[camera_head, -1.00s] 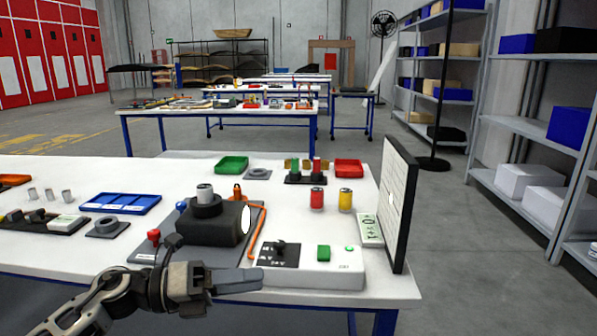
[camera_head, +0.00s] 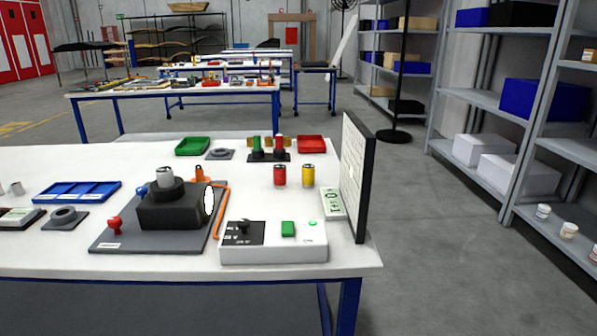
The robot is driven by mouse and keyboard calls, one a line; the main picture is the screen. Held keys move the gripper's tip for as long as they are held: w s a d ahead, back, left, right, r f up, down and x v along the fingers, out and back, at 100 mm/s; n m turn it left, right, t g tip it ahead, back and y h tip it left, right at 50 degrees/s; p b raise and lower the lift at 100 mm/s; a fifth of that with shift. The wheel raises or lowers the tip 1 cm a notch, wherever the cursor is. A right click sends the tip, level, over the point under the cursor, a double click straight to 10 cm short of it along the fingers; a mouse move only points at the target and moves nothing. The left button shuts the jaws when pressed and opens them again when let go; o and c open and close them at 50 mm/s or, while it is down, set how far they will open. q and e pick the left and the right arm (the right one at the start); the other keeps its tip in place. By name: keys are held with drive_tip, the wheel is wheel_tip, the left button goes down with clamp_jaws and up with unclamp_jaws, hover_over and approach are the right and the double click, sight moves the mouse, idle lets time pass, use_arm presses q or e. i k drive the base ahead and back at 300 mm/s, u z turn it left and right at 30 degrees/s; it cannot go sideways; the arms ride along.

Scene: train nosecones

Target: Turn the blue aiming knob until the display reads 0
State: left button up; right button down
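A small blue knob (camera_head: 142,191) shows at the left side of a black projector-like device (camera_head: 176,211) with a round white front. The device stands on a grey base plate (camera_head: 107,241) on the white table. A red knob (camera_head: 115,225) stands at the plate's front left corner. A small pale display (camera_head: 333,203) stands at the foot of an upright board (camera_head: 354,170); its marks are tilted and too small to read surely. Neither of my grippers is in view, and nothing touches the blue knob.
A white control box (camera_head: 273,251) with a black switch and green button sits at the table's front right. An orange cable (camera_head: 221,212) runs beside the device. Red (camera_head: 280,176) and yellow (camera_head: 308,176) cylinders stand behind. A blue tray (camera_head: 76,192) lies left.

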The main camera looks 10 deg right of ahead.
sight(141, 192)
drive_tip(key=u, duration=0.05)
drive_tip(key=k, duration=1.05)
drive_tip(key=z, duration=0.7)
drive_tip(key=i, duration=1.2)
drive_tip(key=u, duration=0.5)
